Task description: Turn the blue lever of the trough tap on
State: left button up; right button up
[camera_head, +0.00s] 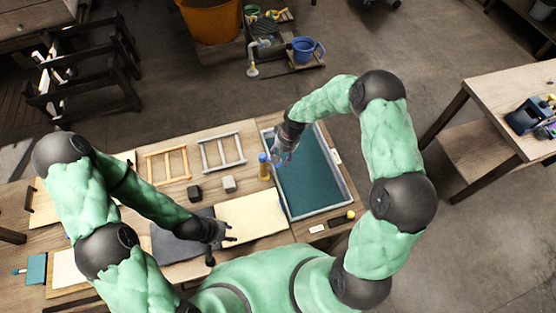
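The trough (347,190) is a grey-rimmed tub with dark teal contents, set into the right part of the bench. A small upright yellowish fitting with a blue top (263,170), which looks like the trough tap, stands at its left rim. My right gripper (280,156) is over the trough's upper left corner, just right of the blue top. Some blue shows by its fingers, but I cannot tell whether it touches the lever. The lever's exact position is hidden or too small to tell. My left gripper (229,234) is open and empty over the bench, left of the trough.
A blue bucket (304,49) stands on the floor beyond. Another table (515,95) is at the right.

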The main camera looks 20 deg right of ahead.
jog(key=shift+w+a+f+p, duration=0.1)
jog(key=shift+a+f, duration=0.1)
jog(key=shift+f, duration=0.85)
jog(key=shift+a+f+p, duration=0.15)
jog(key=shift+a+f, duration=0.05)
jog(key=shift+f, duration=0.8)
jog(key=shift+w+a+f+p, duration=0.1)
jog(key=shift+a+f, duration=0.1)
jog(key=shift+f, duration=0.85)
jog(key=shift+c, duration=0.3)
grip_shut()
